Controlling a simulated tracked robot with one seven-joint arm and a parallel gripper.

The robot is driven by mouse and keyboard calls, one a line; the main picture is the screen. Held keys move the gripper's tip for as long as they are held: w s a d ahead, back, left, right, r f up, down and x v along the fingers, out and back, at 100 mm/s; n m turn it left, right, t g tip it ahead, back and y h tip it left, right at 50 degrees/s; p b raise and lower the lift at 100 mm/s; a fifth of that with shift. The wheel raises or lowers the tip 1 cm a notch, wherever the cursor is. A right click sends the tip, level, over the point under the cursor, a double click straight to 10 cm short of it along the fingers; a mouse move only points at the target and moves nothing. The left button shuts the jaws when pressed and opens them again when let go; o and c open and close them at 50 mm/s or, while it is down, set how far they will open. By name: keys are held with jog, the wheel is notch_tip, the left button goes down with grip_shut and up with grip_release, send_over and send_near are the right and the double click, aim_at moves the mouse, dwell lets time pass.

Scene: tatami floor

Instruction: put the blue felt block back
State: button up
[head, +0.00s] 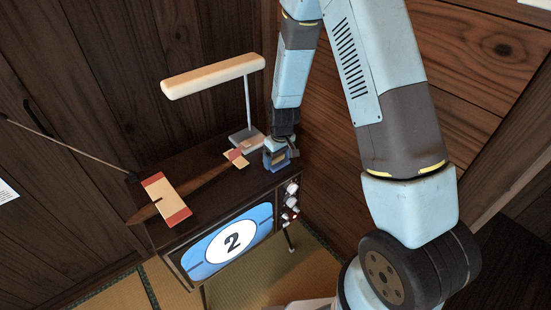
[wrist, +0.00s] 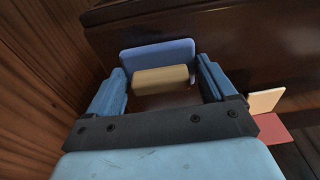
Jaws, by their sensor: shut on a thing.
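My gripper (head: 281,146) is at the right end of the top of a dark wooden television cabinet (head: 262,186). In the wrist view my gripper (wrist: 165,83) has its blue fingers closed on the blue felt block (wrist: 150,55). The block shows a flat blue part with a cream bar (wrist: 160,79) between the fingers. In the head view the blue block (head: 270,160) is small and partly hidden by the gripper. I cannot tell whether its underside touches the cabinet top.
A lamp with a cream shade (head: 213,76) stands just behind my gripper. A small cream-and-red piece (head: 237,157) is close on the left. A larger cream block with red ends (head: 166,199) lies further left, across a long brown wooden piece (head: 205,182). Wooden walls close in behind.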

jog(key=o, duration=0.8)
jog(key=shift+f, duration=0.15)
jog(key=shift+c, duration=0.2)
notch_tip(320, 180, up, 12)
jog(key=s+d+r, duration=0.1)
notch_tip(320, 180, up, 11)
jog(key=m+t, duration=0.1)
jog(key=m, duration=0.1)
send_over(281, 164)
jog(key=s+d, duration=0.3)
jog(key=d, duration=0.2)
jog(key=s+d+r+m+t, duration=0.1)
jog(key=s+d+r, duration=0.3)
jog(key=s+r, duration=0.2)
jog(key=s+d+r+m+t, duration=0.1)
jog(key=s+d+r+m, duration=0.1)
jog(key=s+r, duration=0.4)
jog(key=s+d+r+m+t, duration=0.1)
jog(key=s+d+r, duration=0.4)
jog(key=s, duration=0.4)
jog(key=shift+d+r+m+h, duration=0.3)
jog(key=shift+r+m+h, duration=0.1)
jog(key=shift+r, duration=0.3)
